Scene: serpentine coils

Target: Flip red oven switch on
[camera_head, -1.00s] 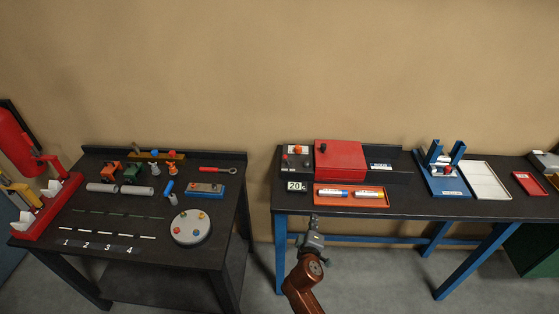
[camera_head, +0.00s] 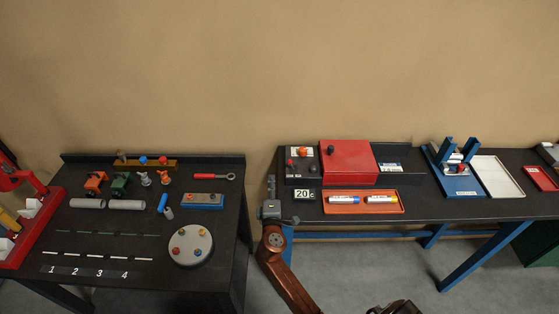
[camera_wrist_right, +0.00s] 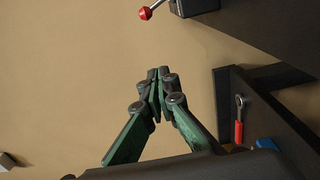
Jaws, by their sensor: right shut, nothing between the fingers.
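The red oven (camera_head: 350,155) stands at the back of the blue-legged table. Left of it is a dark control panel (camera_head: 308,166) with an orange knob (camera_head: 302,152) and a small red-tipped switch (camera_head: 290,163). In the right wrist view, a red-ball lever (camera_wrist_right: 145,13) sticks out from a dark box (camera_wrist_right: 195,6) at the top. My right gripper (camera_head: 271,179) is at the table's left edge, left of the panel and apart from it. In the wrist view its fingertips (camera_wrist_right: 158,73) are together and empty, below the lever. My left gripper is not in view.
An orange tray (camera_head: 335,210) with two cylinders and a display reading 20 (camera_head: 303,194) sit in front of the oven. A second dark table (camera_head: 110,225) stands left across a gap. A red-handled wrench (camera_head: 210,176) lies on it, also seen in the wrist view (camera_wrist_right: 239,125).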

